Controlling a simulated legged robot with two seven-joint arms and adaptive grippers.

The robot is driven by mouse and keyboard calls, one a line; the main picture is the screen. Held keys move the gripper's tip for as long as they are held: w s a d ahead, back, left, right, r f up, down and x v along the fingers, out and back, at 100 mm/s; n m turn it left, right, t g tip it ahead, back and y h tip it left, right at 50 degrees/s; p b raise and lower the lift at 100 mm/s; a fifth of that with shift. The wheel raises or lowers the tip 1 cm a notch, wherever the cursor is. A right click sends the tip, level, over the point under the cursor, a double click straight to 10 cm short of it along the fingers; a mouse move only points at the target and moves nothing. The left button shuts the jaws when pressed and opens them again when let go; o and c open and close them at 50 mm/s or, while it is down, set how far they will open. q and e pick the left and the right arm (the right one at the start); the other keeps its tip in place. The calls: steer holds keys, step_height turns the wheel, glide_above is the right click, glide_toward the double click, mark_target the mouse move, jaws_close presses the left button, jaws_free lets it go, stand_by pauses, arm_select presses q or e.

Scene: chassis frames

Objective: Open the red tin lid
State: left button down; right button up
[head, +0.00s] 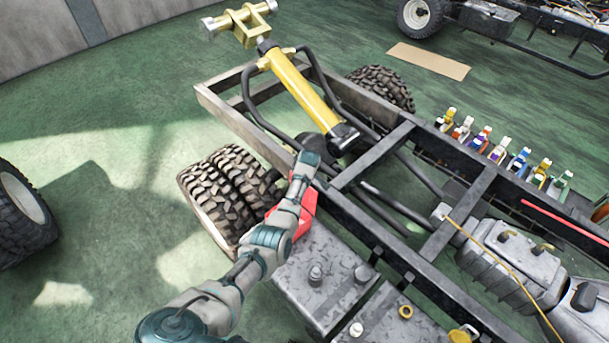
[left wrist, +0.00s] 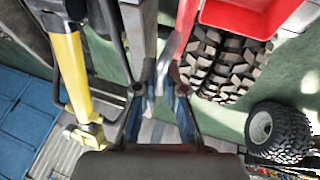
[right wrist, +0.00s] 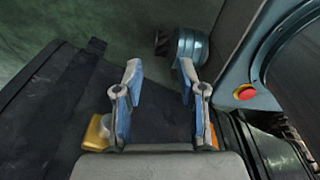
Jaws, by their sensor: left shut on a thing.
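The red tin (head: 305,213) sits beside the chassis frame, next to the twin tyres, partly hidden behind my left arm. In the left wrist view its red body (left wrist: 250,14) fills the top right, and a red strip (left wrist: 179,42), seemingly the lid, runs down its left side to my fingers. My left gripper (head: 307,163) is at the tin's far end; in the left wrist view its fingers (left wrist: 158,92) are closed on the strip's lower end. How far the lid is open cannot be told. My right gripper (right wrist: 160,74) is open and empty, away from the tin.
A yellow cylinder (head: 301,90) stands near the tin, and black chassis rails (head: 380,235) run to its right. Twin tyres (head: 226,180) lie to its left. Grey boxes (head: 325,280) are below it. A red button (right wrist: 245,92) shows in the right wrist view.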

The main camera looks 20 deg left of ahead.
arm_select(q)
steer(key=shift+s+f, duration=0.15)
steer(key=shift+f, duration=0.05)
steer(key=c, duration=1.2)
jaws_free()
steer(key=v, duration=1.1)
steer(key=shift+d+r, duration=0.15)
steer(key=shift+r, duration=0.3)
